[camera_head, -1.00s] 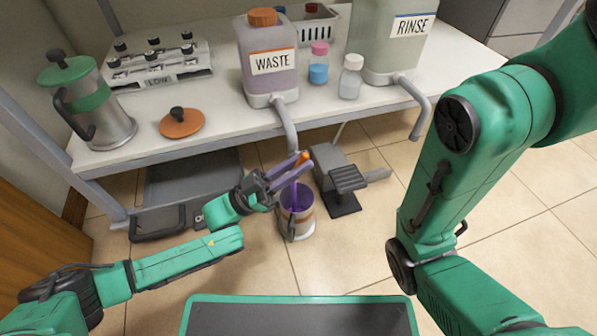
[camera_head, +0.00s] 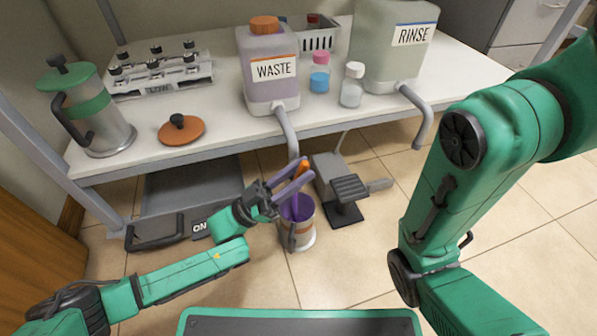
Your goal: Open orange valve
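The orange valve (camera_head: 303,167) sits low on the drain pipe (camera_head: 287,130) of the waste jug (camera_head: 268,75). My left gripper (camera_head: 303,169) is at the valve, its two purple-grey fingers parted on either side of the orange handle. I cannot tell whether they touch it. The fingers hide part of the pipe's end. A metal pitcher (camera_head: 306,233) stands on the floor below, with purple inside. A thin purple vertical streak (camera_head: 294,207) shows between the fingers and pitcher. My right arm crosses the right side, but its gripper is out of view.
A grey pedal device (camera_head: 347,188) stands on the floor right of the pitcher. A dark drawer-like box (camera_head: 190,185) is below. Floor at right is clear.

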